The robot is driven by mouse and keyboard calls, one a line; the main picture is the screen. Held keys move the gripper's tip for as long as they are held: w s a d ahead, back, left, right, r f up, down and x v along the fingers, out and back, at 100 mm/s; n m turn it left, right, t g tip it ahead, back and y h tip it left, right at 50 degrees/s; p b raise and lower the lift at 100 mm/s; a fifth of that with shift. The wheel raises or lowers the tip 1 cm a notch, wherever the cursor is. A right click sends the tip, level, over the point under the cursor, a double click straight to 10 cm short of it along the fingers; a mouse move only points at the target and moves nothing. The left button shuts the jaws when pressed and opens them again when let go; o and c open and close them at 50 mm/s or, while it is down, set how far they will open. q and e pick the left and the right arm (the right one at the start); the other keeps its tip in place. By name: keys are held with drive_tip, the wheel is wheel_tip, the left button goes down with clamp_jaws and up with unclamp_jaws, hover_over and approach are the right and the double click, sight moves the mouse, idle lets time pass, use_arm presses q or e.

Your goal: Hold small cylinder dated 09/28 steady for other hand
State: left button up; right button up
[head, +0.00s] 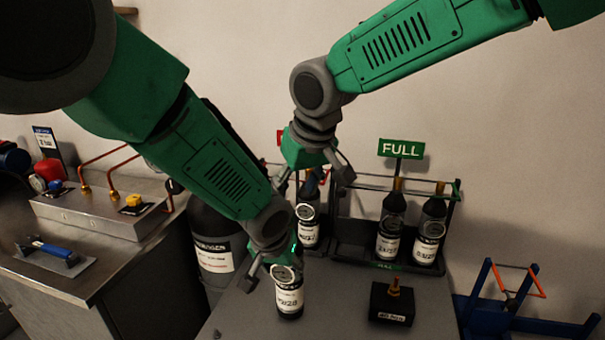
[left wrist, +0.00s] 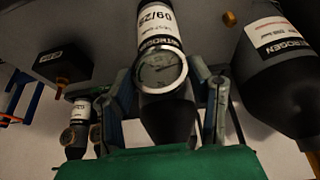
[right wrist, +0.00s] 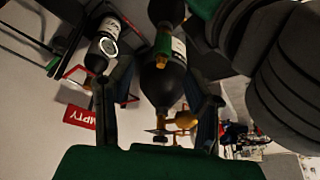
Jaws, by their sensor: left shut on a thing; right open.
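The small cylinder dated 09/28 (head: 289,300) is dark with a white label and a round gauge. It is upright at the table's front, and I cannot tell whether its base touches the tabletop. My left gripper (head: 275,268) is shut on its upper part. In the left wrist view the cylinder's label (left wrist: 155,18) and gauge (left wrist: 160,70) face the camera between the fingers. My right gripper (head: 315,182) is open, higher and farther back, near the top of another small cylinder (head: 308,228) in the rack. In the right wrist view nothing is clearly gripped.
A rack with a green FULL sign (head: 401,149) holds small cylinders (head: 390,232) at the back right. A red EMPTY sign (right wrist: 80,117) shows in the right wrist view. A black block with a brass fitting (head: 391,303) sits right. A large nitrogen cylinder (head: 212,235) stands left.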

sight(289, 208)
drive_tip(key=x, duration=0.6)
drive_tip(key=shift+w+a, duration=0.1)
drive_tip(key=shift+a, duration=0.15)
drive_tip(key=shift+x, duration=0.8)
drive_tip(key=shift+d, duration=0.15)
drive_tip(key=shift+r, duration=0.1)
clamp_jaws()
